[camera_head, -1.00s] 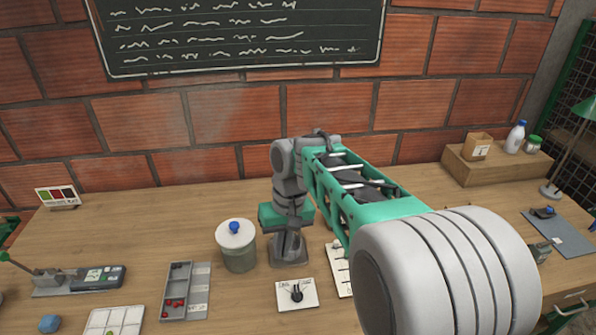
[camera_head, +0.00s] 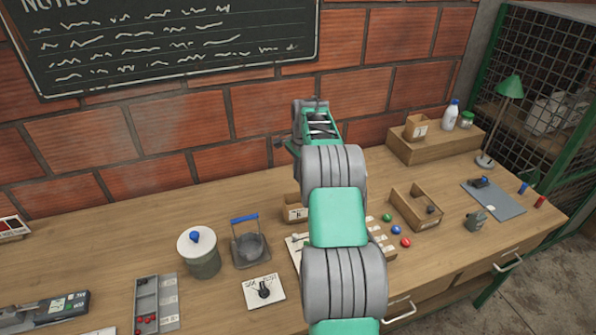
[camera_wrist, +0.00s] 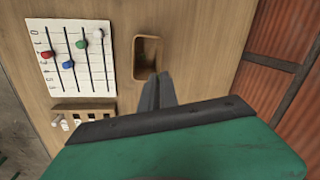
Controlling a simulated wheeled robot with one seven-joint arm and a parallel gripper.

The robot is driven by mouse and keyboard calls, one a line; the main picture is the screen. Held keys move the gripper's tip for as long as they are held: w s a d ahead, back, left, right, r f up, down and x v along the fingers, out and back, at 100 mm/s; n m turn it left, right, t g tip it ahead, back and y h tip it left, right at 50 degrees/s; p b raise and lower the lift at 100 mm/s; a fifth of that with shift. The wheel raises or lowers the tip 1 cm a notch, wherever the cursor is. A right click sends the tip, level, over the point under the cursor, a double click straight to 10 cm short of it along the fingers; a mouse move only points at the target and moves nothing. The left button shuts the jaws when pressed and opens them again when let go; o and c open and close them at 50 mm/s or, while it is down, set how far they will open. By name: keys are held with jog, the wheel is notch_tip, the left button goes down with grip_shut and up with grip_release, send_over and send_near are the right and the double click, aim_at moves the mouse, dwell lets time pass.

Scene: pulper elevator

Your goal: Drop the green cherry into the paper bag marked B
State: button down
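My gripper (camera_wrist: 159,90) shows in the wrist view with its two dark fingers together; I see nothing between them. A brown open-topped container (camera_wrist: 148,52), which looks like a paper bag, lies just beyond the fingertips, apart from them as far as I can tell. In the head view a small brown bag (camera_head: 295,210) with a white label stands left of my arm; its letter is too small to read. Another labelled brown bag (camera_head: 415,127) stands on the back-right wooden step. My arm hides the gripper in the head view. I cannot identify the green cherry.
A white slider board (camera_wrist: 75,58) with coloured knobs lies left of the fingers. Green (camera_head: 387,217), blue (camera_head: 396,230) and red (camera_head: 405,242) balls sit beside an open wooden box (camera_head: 418,210). A lidded jar (camera_head: 200,255) and grey tray (camera_head: 157,303) with red cherries are left.

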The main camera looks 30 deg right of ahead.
notch_tip(320, 180, down, 6)
jog(key=b, duration=0.4)
jog(key=c, duration=1.5)
grip_release()
jog(key=shift+c, duration=0.2)
jog(key=shift+r, duration=0.1)
notch_tip(320, 180, up, 8)
jog(key=s+b, duration=0.1)
jog(key=shift+f, duration=0.2)
jog(key=shift+a, duration=0.1)
